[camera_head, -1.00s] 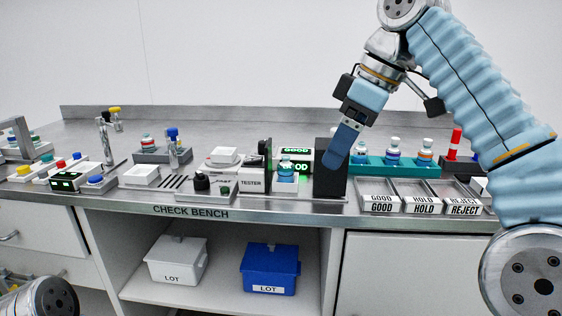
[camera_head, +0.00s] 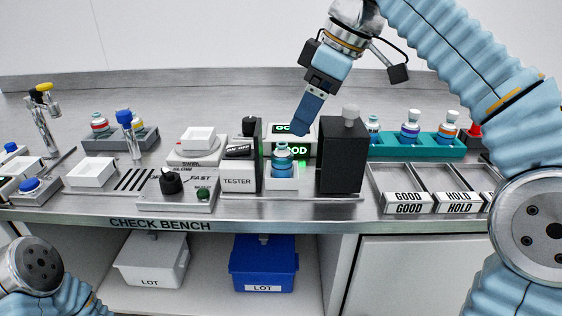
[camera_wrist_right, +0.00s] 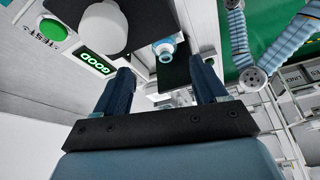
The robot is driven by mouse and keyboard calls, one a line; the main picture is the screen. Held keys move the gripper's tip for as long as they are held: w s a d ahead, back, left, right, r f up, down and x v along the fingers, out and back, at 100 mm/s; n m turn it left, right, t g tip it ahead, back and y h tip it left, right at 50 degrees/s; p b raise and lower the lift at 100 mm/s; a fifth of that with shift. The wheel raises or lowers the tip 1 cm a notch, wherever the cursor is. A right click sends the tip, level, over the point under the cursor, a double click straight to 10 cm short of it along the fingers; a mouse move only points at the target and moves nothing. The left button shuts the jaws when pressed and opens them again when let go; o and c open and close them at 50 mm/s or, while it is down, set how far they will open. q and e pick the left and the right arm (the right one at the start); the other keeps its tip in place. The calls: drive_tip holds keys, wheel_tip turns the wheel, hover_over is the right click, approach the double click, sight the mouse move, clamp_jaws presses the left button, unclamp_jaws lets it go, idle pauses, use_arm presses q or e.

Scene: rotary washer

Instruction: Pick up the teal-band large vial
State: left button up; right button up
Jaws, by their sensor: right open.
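The teal-band large vial (camera_head: 282,156) stands upright in the white tester seat, between a dark upright plate and a black block. In the right wrist view, a teal and white vial top (camera_wrist_right: 165,48) shows beyond the gap between the fingers. My right gripper (camera_head: 304,124) is above and slightly right of the vial, in front of the green display, apparently apart from it. In the right wrist view my right gripper (camera_wrist_right: 163,82) is open with nothing between its fingers. My left arm shows at the lower left, but its gripper is out of view.
The black block (camera_head: 343,155) with a grey knob stands close right of the vial. The tester (camera_head: 238,180) is at its left, and lit GOOD displays (camera_head: 300,150) are behind. A teal rack (camera_head: 385,151) holds several vials. GOOD and HOLD trays (camera_head: 408,197) lie in front.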

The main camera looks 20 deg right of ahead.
sight(287, 145)
drive_tip(key=x, duration=0.3)
drive_tip(key=shift+f, duration=0.2)
drive_tip(key=x, duration=0.5)
drive_tip(key=shift+s+a, duration=0.1)
drive_tip(key=shift+a, duration=0.35)
drive_tip(key=c, duration=1.2)
drive_tip(key=shift+o, duration=0.2)
